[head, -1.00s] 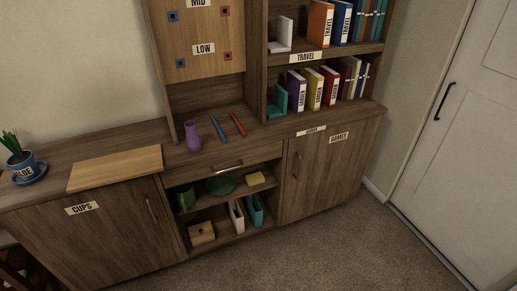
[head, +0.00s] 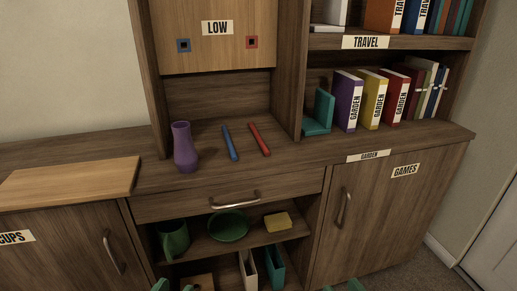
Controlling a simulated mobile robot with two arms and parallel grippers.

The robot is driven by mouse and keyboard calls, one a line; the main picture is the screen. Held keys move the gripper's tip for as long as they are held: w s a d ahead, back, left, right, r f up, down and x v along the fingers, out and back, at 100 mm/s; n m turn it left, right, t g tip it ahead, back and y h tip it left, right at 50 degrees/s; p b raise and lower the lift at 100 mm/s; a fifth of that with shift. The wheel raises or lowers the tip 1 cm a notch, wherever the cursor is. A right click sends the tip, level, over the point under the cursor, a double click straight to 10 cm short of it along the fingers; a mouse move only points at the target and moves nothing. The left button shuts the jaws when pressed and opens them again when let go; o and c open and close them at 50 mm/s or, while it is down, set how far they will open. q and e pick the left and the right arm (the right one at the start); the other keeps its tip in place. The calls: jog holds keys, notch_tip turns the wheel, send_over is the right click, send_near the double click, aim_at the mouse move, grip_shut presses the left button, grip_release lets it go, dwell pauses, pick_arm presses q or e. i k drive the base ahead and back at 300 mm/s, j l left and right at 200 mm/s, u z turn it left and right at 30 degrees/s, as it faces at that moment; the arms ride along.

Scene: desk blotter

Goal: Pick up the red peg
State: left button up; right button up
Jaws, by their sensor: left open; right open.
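The red peg (head: 259,139) lies on the wooden counter below the peg board, tilted slightly in the picture, to the right of a blue peg (head: 230,143). Nothing touches it. The rest of each gripper is out of frame.
A purple vase (head: 185,148) stands left of the pegs. A side wall (head: 288,70) rises to their right, with a teal bookend (head: 320,112) and books beyond. The LOW board (head: 217,50) hangs above. A drawer handle (head: 235,198) sticks out below the counter.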

aim_at(266, 150)
jog(key=i+l+u, duration=0.1)
jog(key=l, duration=0.2)
jog(key=i+l+u, duration=0.2)
jog(key=l, duration=0.4)
jog(key=i+l+u, duration=0.1)
jog(key=i+l, duration=0.1)
jog(key=l, duration=0.1)
